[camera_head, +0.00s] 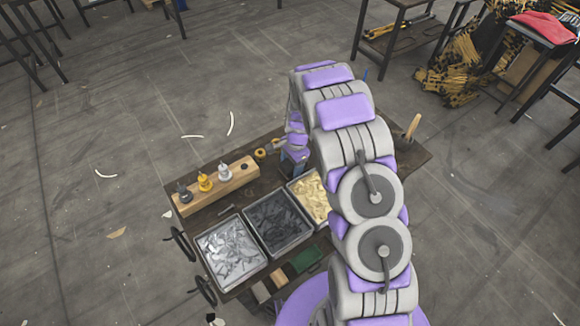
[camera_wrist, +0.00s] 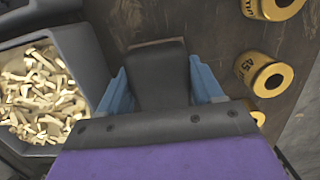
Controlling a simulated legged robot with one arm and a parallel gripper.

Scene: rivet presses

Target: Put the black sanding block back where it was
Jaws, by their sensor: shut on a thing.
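The black sanding block (camera_wrist: 158,75) is between the blue fingers of my gripper (camera_wrist: 159,82) in the wrist view, with a thin brown edge at its far end. My gripper is shut on it, above the brown worktop (camera_wrist: 200,25). In the head view my gripper (camera_head: 291,156) is low over the far side of the cart top, behind the tray of pale rivets. My arm covers much of that area, and I cannot make out the block there. Whether the block touches the worktop is unclear.
Trays of silver (camera_head: 206,246), dark (camera_head: 249,218) and pale rivets (camera_head: 313,198) line the cart's near side. Brass cylinders (camera_wrist: 262,74) lie right of my gripper in the wrist view. A green item (camera_head: 305,259) lies in front.

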